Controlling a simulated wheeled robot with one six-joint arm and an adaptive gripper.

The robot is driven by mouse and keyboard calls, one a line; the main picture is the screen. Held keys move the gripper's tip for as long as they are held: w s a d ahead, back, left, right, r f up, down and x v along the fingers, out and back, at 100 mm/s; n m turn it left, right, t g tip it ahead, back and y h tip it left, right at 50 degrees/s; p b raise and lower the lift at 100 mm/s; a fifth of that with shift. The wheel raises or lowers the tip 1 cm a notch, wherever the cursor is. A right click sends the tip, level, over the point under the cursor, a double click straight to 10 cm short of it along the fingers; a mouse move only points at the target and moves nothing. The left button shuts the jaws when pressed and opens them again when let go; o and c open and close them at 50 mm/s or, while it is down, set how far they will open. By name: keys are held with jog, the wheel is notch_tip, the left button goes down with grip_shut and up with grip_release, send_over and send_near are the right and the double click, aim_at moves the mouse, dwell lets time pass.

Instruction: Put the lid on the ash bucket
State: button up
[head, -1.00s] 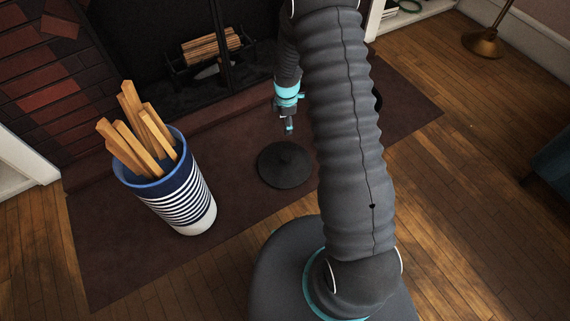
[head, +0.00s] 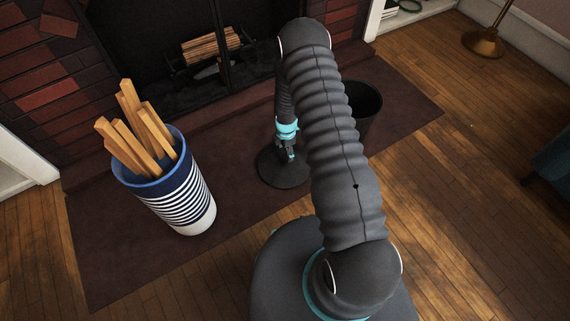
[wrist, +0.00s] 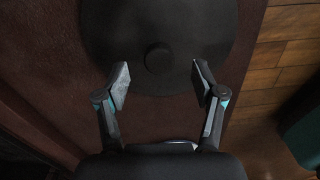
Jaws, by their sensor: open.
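The lid (head: 284,175) is a dark round disc lying flat on the brown hearth rug. In the wrist view the lid (wrist: 190,30) fills the top middle, with a small round knob (wrist: 159,58) at its centre. My gripper (head: 287,153) is low over the lid, pointing down. In the wrist view my gripper (wrist: 160,82) is open, its two fingers apart on either side of the knob's line, the knob a little beyond the tips. The ash bucket (head: 366,102) is dark and stands to the right, partly hidden behind my arm.
A blue and white striped pot (head: 178,195) of wooden sticks stands left of the lid. The fireplace (head: 215,50) with a log rack (head: 211,46) is behind. A brass lamp base (head: 484,42) is at the far right. The wooden floor (head: 450,190) at right is clear.

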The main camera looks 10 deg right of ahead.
aim_at(285, 156)
jog(key=shift+a+f, duration=0.2)
jog(key=shift+f, duration=2.5)
grip_shut()
